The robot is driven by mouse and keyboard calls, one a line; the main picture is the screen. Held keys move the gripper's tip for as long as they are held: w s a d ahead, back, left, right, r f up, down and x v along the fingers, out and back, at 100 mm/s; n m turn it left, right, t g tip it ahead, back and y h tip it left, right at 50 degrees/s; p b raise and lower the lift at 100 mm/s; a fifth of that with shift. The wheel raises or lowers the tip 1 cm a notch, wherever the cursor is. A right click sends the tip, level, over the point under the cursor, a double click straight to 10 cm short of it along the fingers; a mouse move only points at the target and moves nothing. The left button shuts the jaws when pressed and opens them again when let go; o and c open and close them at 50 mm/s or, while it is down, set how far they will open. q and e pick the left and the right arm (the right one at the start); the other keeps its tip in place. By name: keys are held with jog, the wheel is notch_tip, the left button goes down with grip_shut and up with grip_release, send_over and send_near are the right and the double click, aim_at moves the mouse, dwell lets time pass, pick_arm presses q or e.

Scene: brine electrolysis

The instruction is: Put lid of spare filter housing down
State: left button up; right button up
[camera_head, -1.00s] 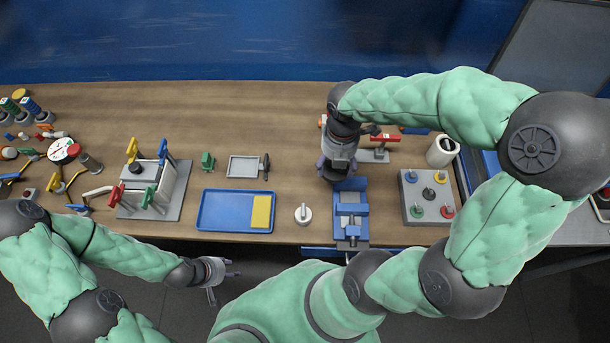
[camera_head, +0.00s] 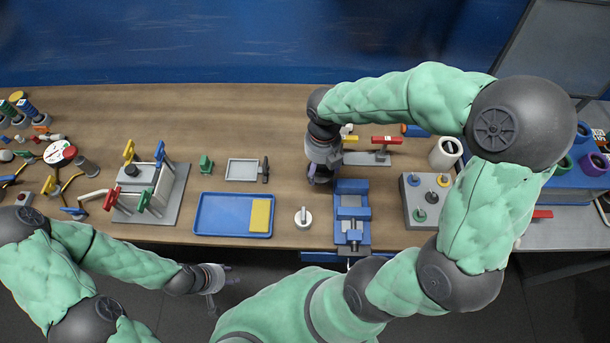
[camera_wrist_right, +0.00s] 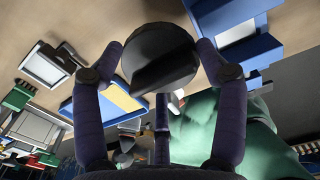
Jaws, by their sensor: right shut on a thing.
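My right gripper (camera_head: 320,176) is over the table, just left of the blue vise (camera_head: 352,205). In the right wrist view its fingers (camera_wrist_right: 160,62) are shut on a dark round lid (camera_wrist_right: 155,42), gripped at its sides. In the head view the lid is mostly hidden under the gripper. A small white round part with an upright handle (camera_head: 303,219) stands on the table nearer the front edge; I cannot tell whether it belongs to the filter housing. My left gripper (camera_head: 221,278) is open and empty, in front of the table edge.
A blue tray (camera_head: 215,228) with a yellow pad (camera_head: 260,216) lies left of the white part. A grey tray (camera_head: 242,169) lies behind it. A grey block with coloured knobs (camera_head: 412,222) and a white cylinder (camera_head: 446,152) are right of the vise. The table's back middle is clear.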

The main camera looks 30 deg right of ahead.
jog(key=b, duration=0.2)
send_over(305, 180)
notch_tip(305, 180, down, 6)
jog(key=shift+f, duration=0.1)
jog(key=shift+f+b, duration=0.55)
jog(key=shift+f, duration=0.85)
jog(key=shift+f, duration=0.1)
jog(key=o, duration=1.4)
notch_tip(305, 180, up, 12)
jog(key=p, duration=0.3)
jog(key=shift+p, duration=0.4)
